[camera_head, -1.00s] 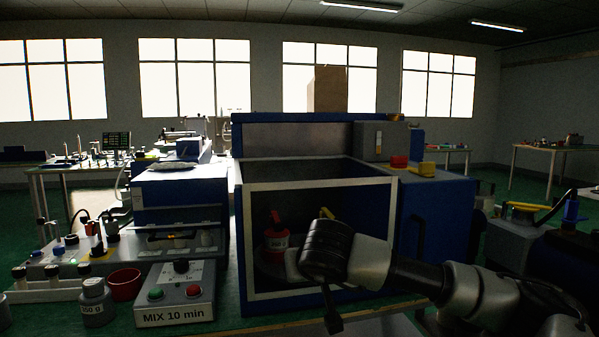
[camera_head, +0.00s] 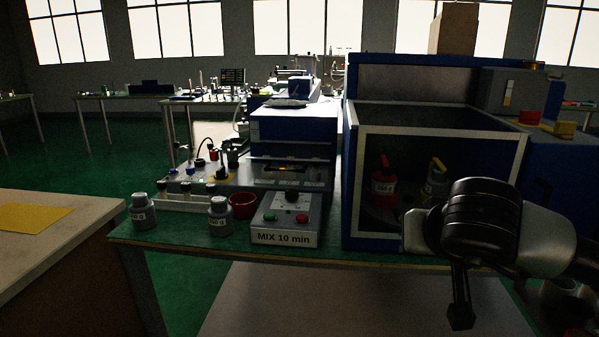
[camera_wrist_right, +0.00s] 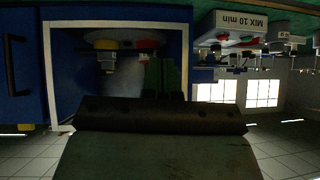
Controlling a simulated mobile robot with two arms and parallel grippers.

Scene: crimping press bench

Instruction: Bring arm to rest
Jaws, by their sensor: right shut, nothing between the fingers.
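My right arm comes in from the right in the head view. Its gripper (camera_head: 460,316) is shut and empty, pointing down in front of the open blue box (camera_head: 350,190) with a pale front frame. It is apart from the bottles inside. The gripper's dark fingers (camera_wrist_right: 166,75) also show in the right wrist view, where the scene is upside down. My left gripper is not in view.
The "MIX 10 min" control box (camera_head: 285,222), a red cup (camera_head: 242,206) and grey bottles (camera_head: 144,212) stand left of the blue box on the bench. A wooden table (camera_head: 80,212) with a yellow sheet (camera_head: 32,217) is at far left. Green floor lies open between them.

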